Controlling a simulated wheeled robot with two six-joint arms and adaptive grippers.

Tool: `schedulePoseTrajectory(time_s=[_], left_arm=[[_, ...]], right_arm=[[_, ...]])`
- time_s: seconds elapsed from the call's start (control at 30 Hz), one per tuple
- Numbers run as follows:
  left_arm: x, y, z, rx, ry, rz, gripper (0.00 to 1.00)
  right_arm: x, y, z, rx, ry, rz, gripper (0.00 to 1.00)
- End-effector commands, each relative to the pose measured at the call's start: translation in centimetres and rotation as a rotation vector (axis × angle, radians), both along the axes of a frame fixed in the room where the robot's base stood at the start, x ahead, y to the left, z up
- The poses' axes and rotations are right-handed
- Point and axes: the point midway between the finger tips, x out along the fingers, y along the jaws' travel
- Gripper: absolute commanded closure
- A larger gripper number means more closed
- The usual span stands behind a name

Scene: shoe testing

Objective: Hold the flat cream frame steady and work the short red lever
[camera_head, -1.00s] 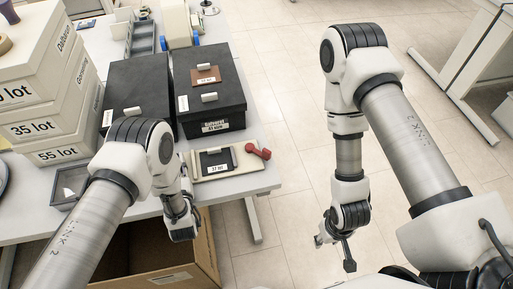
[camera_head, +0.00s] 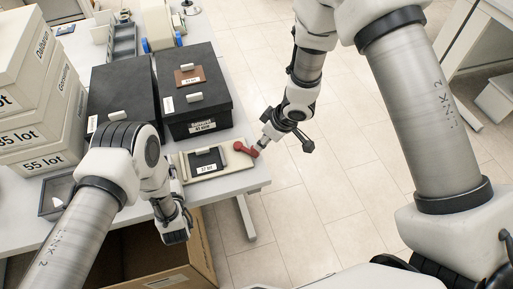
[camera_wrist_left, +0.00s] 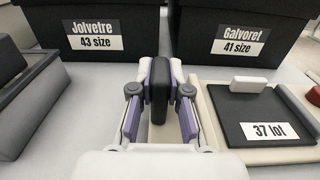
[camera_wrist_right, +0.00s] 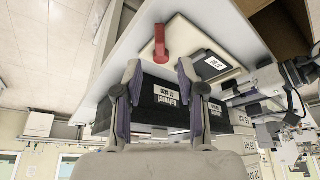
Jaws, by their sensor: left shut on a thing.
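The flat cream frame (camera_head: 222,166) lies on the table near its front right edge. It carries a dark panel (camera_head: 205,161) with a "37 lot" label. The short red lever (camera_head: 245,149) is at the frame's right end, and also shows in the right wrist view (camera_wrist_right: 160,42). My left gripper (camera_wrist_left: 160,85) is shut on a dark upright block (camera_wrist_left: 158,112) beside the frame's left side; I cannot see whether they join. My right gripper (camera_head: 263,144) is close beside the lever. Its fingers are apart in the right wrist view, with the lever just beyond the tips.
Two black boxes (camera_head: 196,107) (camera_head: 122,83) stand behind the frame. Cream lot boxes (camera_head: 38,140) are stacked at the left. A dark shallow tray (camera_head: 50,197) lies at the front left. An open carton (camera_head: 203,250) is below the table. Floor right of the table is clear.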

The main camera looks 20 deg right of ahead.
Motion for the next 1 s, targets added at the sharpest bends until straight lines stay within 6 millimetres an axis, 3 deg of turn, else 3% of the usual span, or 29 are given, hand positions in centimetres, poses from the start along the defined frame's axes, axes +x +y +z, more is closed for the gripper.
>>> schedulePoseTrajectory(time_s=[0.1, 0.3, 0.63, 0.77, 1.0], left_arm=[[0.0, 0.0, -0.1, 0.0, 0.003, 0.0, 1.0], [0.0, 0.0, -0.1, 0.0, 0.003, 0.0, 1.0], [0.0, 0.0, -0.1, 0.0, 0.003, 0.0, 1.0], [0.0, 0.0, -0.1, 0.0, 0.003, 0.0, 1.0], [0.0, 0.0, -0.1, 0.0, 0.003, 0.0, 1.0]], right_arm=[[0.8, 0.8, -3.0, 0.0, 0.003, 0.001, 0.6], [1.9, 1.6, -6.2, 0.0, 0.002, -0.001, 0.6], [2.2, 1.8, -7.0, 0.001, 0.001, -0.001, 0.6], [2.2, 1.8, -6.9, 0.001, 0.001, -0.001, 1.0], [2.1, 1.9, -6.9, 0.002, 0.001, -0.008, 1.0]])
